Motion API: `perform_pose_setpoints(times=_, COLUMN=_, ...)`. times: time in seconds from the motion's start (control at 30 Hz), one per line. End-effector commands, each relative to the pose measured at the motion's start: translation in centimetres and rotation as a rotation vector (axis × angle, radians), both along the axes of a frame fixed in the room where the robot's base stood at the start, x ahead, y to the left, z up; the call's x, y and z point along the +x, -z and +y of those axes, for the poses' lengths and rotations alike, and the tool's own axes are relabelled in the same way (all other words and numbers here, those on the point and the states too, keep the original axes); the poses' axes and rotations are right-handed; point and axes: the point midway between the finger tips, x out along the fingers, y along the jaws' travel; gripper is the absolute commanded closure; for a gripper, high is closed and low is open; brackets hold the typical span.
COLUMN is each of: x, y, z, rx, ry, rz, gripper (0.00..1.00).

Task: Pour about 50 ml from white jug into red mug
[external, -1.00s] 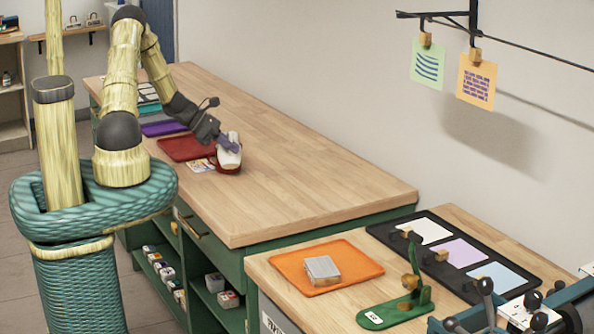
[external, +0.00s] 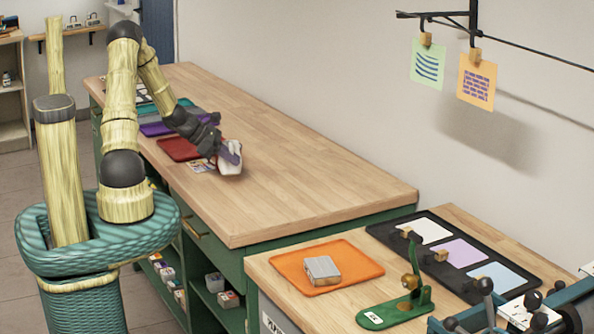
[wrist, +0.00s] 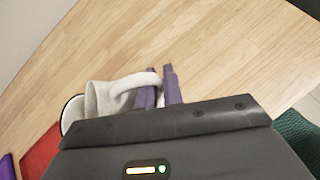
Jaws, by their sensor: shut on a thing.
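The jug is tilted. The red mug is mostly or wholly hidden by the jug in the external view. In the wrist view, a pale round opening with a dark rim (wrist: 70,112) shows just left of the jug, probably the mug. I cannot see any liquid or whether it flows.
The wooden benchtop (external: 310,185) to the right is clear. An orange tray (external: 350,262) lies on the nearer bench.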

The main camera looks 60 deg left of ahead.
Motion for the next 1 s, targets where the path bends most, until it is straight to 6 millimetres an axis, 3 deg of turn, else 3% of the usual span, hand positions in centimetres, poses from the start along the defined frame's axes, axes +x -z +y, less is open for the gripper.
perform_pose_setpoints(times=0.2, x=-0.1, y=1.1, z=-0.4, rx=0.032, ry=0.001, rz=-0.011, gripper=1.00)
perform_pose_setpoints(times=1.0, x=-0.5, y=2.2, z=-1.7, rx=0.172, ry=0.003, rz=-0.059, gripper=1.00)
